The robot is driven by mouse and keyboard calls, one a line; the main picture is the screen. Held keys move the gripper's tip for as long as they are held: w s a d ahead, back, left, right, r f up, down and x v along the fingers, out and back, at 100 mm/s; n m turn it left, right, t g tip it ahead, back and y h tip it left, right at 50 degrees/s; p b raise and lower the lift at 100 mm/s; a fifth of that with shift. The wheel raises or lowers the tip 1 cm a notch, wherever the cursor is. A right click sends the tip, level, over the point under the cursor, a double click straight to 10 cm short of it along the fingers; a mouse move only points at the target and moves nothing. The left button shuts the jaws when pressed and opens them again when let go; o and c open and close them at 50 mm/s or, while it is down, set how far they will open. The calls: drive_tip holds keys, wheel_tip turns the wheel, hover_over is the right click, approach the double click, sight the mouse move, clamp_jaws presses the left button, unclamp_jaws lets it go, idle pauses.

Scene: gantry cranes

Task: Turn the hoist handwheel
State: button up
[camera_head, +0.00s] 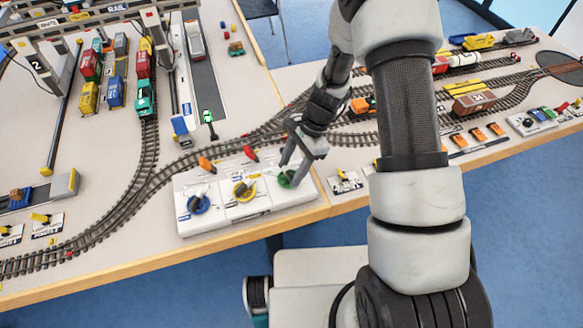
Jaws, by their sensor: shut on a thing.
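A white control panel (268,203) near the table's front edge carries three handwheels in a row. The blue handwheel (198,204) is on the left, the yellow handwheel (243,192) in the middle and the green handwheel (285,182) on the right. The panel labels are too small to read, so I cannot tell which is the hoist handwheel. My gripper (290,172) points down at the green handwheel, shut on its knob. The fingers partly hide that wheel. The blue and yellow wheels are in plain view.
Orange (207,163) and red (250,153) levers stand just behind the panel. Railway track (120,208) curves behind it. A gantry crane (62,75) spans coloured containers at the back left.

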drive_tip(key=n+g, duration=0.1)
drive_tip(key=n, duration=0.2)
drive_tip(key=shift+w+a+n+h+b, duration=0.1)
drive_tip(key=shift+w+n+h+b, duration=0.05)
drive_tip(key=shift+n+h+b, duration=0.25)
drive_tip(key=n+g+h, duration=0.1)
drive_tip(key=n, duration=0.3)
drive_tip(key=shift+w+a+b, duration=0.1)
drive_tip(key=shift+b, duration=0.3)
drive_tip(key=shift+n, duration=0.3)
drive_tip(key=o, duration=1.1)
drive_tip(key=shift+c, duration=0.2)
drive_tip(key=v, duration=1.7)
drive_tip(key=shift+w+a+r, duration=0.2)
drive_tip(key=shift+w+a, duration=0.1)
